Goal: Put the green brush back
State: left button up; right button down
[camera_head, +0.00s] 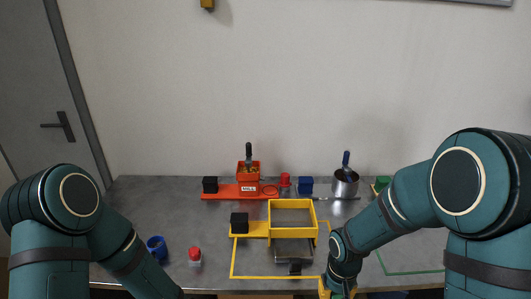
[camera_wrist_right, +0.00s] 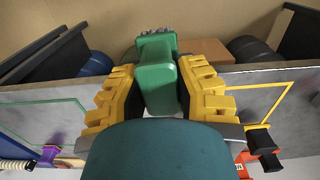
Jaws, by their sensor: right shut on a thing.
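The green brush (camera_wrist_right: 157,80) shows in the right wrist view, with grey bristles at its far end. My right gripper (camera_wrist_right: 158,88) has its yellow fingers on both sides of the brush and is shut on it. In the head view the right gripper (camera_head: 337,289) is at the bottom edge, near the table's front edge and right of the yellow outline; the brush is mostly hidden there. A green outline (camera_head: 412,273) lies on the table at the right, partly behind my right arm. My left gripper is below the picture.
A yellow frame (camera_head: 317,218) with a black block (camera_head: 239,222) stands mid-table. Behind it are a red mill (camera_head: 248,178) and a metal pot (camera_head: 345,183). A green block (camera_head: 382,182) is at the back right. A blue cup (camera_head: 156,247) and red-capped jar (camera_head: 195,256) stand front left.

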jog(key=shift+s+d+f, duration=0.2)
jog(key=shift+s+d, duration=0.05)
jog(key=shift+s, duration=0.15)
jog(key=shift+f+m, duration=0.1)
jog(key=shift+m, duration=0.2)
pick_arm(q)
jog(key=s+f+n, duration=0.2)
jog(key=s+n, duration=0.1)
jog(key=shift+d, duration=0.15)
